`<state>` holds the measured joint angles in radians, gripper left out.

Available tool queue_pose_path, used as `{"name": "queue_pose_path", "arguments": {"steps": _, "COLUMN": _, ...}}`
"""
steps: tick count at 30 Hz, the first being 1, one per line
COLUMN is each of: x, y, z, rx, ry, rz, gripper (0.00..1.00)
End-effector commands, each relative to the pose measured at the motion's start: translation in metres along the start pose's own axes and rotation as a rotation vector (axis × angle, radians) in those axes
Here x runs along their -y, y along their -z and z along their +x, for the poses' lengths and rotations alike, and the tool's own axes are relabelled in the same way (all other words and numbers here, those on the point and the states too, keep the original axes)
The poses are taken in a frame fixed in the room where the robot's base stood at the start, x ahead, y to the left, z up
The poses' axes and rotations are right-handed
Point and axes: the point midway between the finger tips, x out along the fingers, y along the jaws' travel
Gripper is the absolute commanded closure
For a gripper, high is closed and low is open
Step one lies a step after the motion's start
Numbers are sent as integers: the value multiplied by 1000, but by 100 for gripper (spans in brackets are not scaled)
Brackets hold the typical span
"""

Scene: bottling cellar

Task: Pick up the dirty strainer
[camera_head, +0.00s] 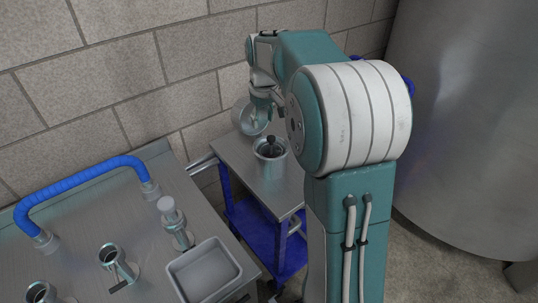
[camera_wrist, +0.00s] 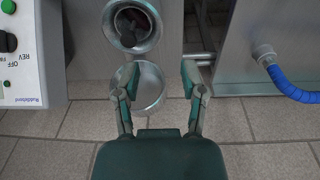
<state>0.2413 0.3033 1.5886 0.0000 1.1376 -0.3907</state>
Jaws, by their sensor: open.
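A round, shallow metal vessel, which looks like the strainer (camera_head: 243,117), is tilted at the wall end of a small steel-topped cart. In the wrist view the strainer (camera_wrist: 150,92) lies between my fingers, close to the cart's edge. I cannot make out dirt or mesh on it. My gripper (camera_head: 263,106) is above and beside it, partly hidden by my own arm. In the wrist view my gripper (camera_wrist: 158,76) is open, one finger on each side of the strainer; whether either finger touches it is unclear.
A metal pot (camera_head: 269,157) with a dark object inside stands on the cart (camera_head: 288,185). Left is a steel bench (camera_head: 75,255) with a blue hose (camera_head: 85,188), metal fittings and a grey tray (camera_head: 203,272). A large tank (camera_head: 470,110) stands right. A control box (camera_wrist: 28,55) shows in the wrist view.

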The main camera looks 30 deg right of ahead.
Motion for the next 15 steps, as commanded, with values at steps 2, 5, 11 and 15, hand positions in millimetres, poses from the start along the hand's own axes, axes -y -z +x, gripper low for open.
{"name": "queue_pose_path", "arguments": {"steps": 2, "x": -16, "y": 12, "z": 20, "rx": 28, "ry": 10, "rz": -6, "gripper": 46}}
{"name": "queue_pose_path", "arguments": {"steps": 5, "x": -34, "y": 24, "z": 44, "rx": 59, "ry": 23, "rz": -20, "gripper": 46}}
{"name": "queue_pose_path", "arguments": {"steps": 11, "x": -58, "y": 37, "z": 77, "rx": 96, "ry": 41, "rz": -39, "gripper": 46}}
{"name": "queue_pose_path", "arguments": {"steps": 15, "x": -62, "y": 39, "z": 87, "rx": 104, "ry": 46, "rz": -44, "gripper": 46}}
